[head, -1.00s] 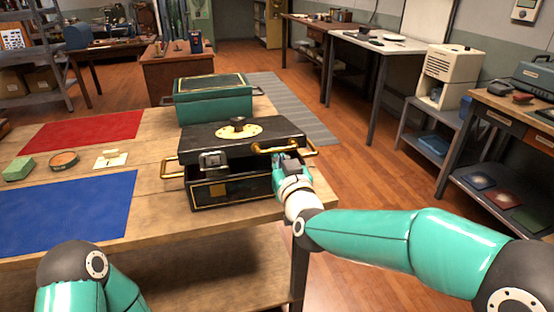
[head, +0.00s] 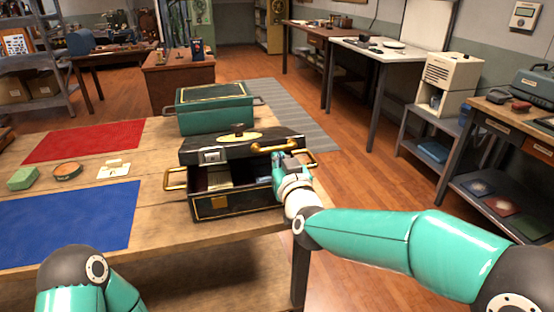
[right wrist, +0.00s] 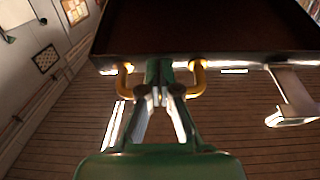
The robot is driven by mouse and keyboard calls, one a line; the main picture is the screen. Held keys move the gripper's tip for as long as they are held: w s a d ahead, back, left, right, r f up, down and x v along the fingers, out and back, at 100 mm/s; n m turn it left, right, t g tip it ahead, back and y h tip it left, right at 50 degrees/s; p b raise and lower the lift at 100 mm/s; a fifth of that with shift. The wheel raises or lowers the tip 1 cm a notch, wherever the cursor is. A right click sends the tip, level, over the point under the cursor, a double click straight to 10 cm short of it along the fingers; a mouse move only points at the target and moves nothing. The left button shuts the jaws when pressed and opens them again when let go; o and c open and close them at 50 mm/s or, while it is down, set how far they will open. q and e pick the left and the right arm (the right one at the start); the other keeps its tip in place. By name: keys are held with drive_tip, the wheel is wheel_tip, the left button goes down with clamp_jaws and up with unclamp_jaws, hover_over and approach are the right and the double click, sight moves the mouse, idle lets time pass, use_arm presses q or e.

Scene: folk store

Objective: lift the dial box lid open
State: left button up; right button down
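The black dial box (head: 235,203) stands near the table's front right edge, with brass handles at its sides. Its lid (head: 225,153) is tilted open, front edge raised, with a dial knob (head: 238,130) on top and a metal latch (head: 211,157) at the front. Pale and dark contents show through the gap. My right gripper (head: 287,160) is at the lid's right end. In the right wrist view, my right gripper's fingers (right wrist: 158,94) close on the middle of a brass handle (right wrist: 198,79) below the lid. My left gripper is out of view; only part of its arm shows.
A green box (head: 213,112) stands just behind the dial box. A red mat (head: 85,141), a blue mat (head: 70,222) and small items lie on the table (head: 175,240) to the left. Shelves and a bench stand right, across open floor.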

drive_tip(key=shift+r, duration=0.15)
drive_tip(key=shift+w+a+r+p, duration=0.1)
drive_tip(key=shift+w+r+p, duration=0.1)
drive_tip(key=shift+r+p, duration=0.35)
drive_tip(key=shift+w+a+r+p, duration=0.1)
drive_tip(key=shift+w+r+p, duration=0.1)
drive_tip(key=shift+r+p, duration=0.3)
drive_tip(key=shift+r, duration=0.15)
drive_tip(key=shift+w+a+r+p, duration=0.1)
drive_tip(key=shift+w+r+p, duration=0.2)
drive_tip(key=shift+r+p, duration=0.25)
drive_tip(key=shift+w+r+p, duration=0.25)
drive_tip(key=shift+r+p, duration=0.2)
drive_tip(key=shift+r, duration=0.2)
